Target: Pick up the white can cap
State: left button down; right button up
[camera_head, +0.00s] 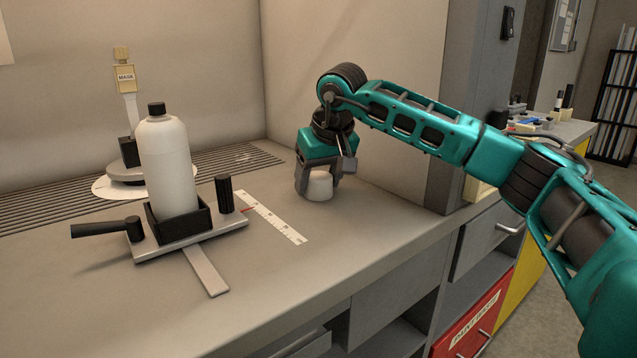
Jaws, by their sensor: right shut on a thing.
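The white can cap (319,187) is at the right part of the counter, below my right gripper (317,185). My right gripper points down and is shut on the cap, with a finger on each side of it. The cap is at or very near the counter top; I cannot tell whether it touches. The upper part of the cap is partly hidden by the gripper. My left gripper is not in view.
A white spray can (167,165) with a black top stands in a black holder on a grey plate (190,241) with a handle. A white ruler strip (272,217) lies between it and my gripper. A mask stand (128,150) is behind. Walls close off the back.

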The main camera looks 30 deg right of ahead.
jog(key=shift+c, duration=1.2)
jog(key=shift+r, duration=0.1)
